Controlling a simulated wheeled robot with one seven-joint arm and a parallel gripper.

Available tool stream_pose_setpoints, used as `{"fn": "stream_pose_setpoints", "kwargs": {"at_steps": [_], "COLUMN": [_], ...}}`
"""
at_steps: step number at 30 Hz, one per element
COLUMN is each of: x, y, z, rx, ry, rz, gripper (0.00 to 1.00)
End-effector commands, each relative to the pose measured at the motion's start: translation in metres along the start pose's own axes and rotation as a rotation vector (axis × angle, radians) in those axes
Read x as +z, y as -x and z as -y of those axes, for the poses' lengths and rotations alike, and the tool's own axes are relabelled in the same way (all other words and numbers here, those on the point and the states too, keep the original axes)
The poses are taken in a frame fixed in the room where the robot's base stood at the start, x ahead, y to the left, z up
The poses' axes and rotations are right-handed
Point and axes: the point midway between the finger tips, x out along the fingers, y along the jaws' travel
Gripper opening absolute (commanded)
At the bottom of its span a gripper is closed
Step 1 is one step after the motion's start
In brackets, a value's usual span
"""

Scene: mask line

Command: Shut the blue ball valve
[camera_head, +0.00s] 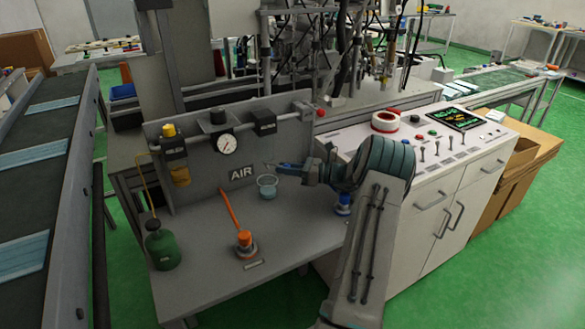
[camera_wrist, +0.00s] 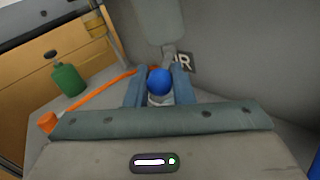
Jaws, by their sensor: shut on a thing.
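A blue cap on a grey base (camera_head: 343,203) stands on the bench, partly hidden behind my arm. My gripper (camera_head: 284,168) reaches left above the bench, in front of the panel with the AIR label. In the wrist view a round blue knob (camera_wrist: 160,82) with a pale collar shows between the two fingers of my gripper (camera_wrist: 160,90). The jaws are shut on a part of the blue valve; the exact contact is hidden. An orange valve (camera_head: 245,243) with a long orange lever stands to the left; the lever also shows in the wrist view (camera_wrist: 100,89).
A green bottle (camera_head: 163,246) stands at the bench's left corner. A clear cup (camera_head: 267,186) is close to my gripper. A pressure gauge (camera_head: 227,144) sits on the upright panel. A white control cabinet (camera_head: 435,165) borders the bench on the right. The front of the bench is largely bare.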

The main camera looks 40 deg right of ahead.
Motion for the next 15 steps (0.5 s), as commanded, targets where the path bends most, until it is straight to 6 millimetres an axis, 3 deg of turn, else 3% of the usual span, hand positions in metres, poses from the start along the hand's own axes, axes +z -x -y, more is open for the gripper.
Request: {"fn": "stream_pose_setpoints", "kwargs": {"at_steps": [8, 9, 11, 15], "x": [0.0004, 0.0004, 0.0004, 0.0002], "y": [0.0006, 0.0006, 0.0006, 0.0002], "z": [0.0002, 0.0002, 0.0001, 0.0000], "rx": [-0.001, -0.001, -0.001, 0.000], "ry": [0.001, 0.001, 0.001, 0.000], "rz": [0.000, 0.000, 0.000, 0.000], "gripper": [0.00, 0.27, 0.41, 0.41]}}
